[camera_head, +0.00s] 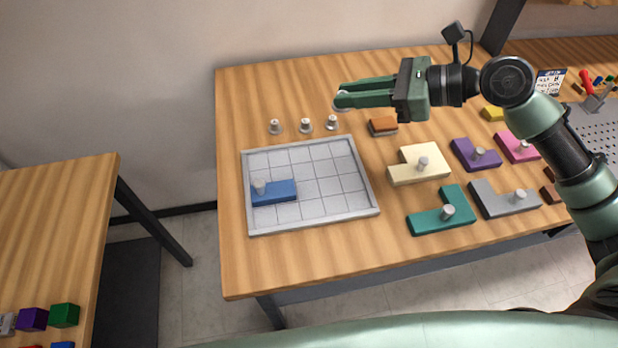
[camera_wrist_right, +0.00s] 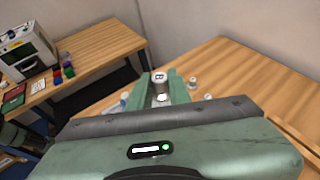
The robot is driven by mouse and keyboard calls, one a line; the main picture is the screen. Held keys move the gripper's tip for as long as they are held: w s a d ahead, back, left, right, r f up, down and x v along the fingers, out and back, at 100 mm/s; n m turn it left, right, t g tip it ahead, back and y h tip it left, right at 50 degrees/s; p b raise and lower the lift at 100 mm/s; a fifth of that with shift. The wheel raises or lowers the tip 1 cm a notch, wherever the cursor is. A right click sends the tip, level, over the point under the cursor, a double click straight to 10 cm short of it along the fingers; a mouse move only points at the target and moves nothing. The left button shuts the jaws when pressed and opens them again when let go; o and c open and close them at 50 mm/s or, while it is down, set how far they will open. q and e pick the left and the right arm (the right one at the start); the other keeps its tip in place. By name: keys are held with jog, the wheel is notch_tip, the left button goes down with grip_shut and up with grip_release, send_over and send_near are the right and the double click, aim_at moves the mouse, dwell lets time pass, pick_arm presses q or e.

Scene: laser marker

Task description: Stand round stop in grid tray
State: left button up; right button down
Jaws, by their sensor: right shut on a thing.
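My right gripper (camera_head: 341,99) is shut on a small pale metallic round stop, which also shows between the fingers in the right wrist view (camera_wrist_right: 160,80). It is held above the table, behind the grid tray. Three more round stops stand upright on the wood behind the tray: a left one (camera_head: 274,127), a middle one (camera_head: 305,124) and a right one (camera_head: 332,122). The grey grid tray (camera_head: 325,187) has a raised rim and square cells. A blue piece (camera_head: 280,192) with a pale knob lies in its left part. My left gripper is out of view.
Several knobbed pieces lie right of the tray: cream (camera_head: 410,174), teal (camera_head: 430,222), grey (camera_head: 493,203), purple (camera_head: 464,152) and pink (camera_head: 508,142). An orange-brown block (camera_head: 383,125) sits behind the cream piece. Most tray cells are empty.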

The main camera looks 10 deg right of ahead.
aim_at(342, 168)
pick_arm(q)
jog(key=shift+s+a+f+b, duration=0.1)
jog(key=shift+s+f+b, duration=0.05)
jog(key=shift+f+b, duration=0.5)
pick_arm(e)
jog(key=f, duration=1.2)
jog(key=w+f, duration=0.1)
jog(key=f, duration=0.6)
jog(key=shift+d+f, duration=0.1)
jog(key=shift+d, duration=0.1)
jog(key=c, duration=1.3)
grip_release()
jog(key=shift+f, duration=0.15)
jog(key=b+v, duration=0.1)
jog(key=v, duration=1)
jog(key=shift+s, duration=0.2)
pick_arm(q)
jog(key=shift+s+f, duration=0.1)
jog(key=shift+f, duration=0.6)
pick_arm(e)
jog(key=shift+s+d+r, duration=0.15)
jog(key=shift+d+r, duration=0.2)
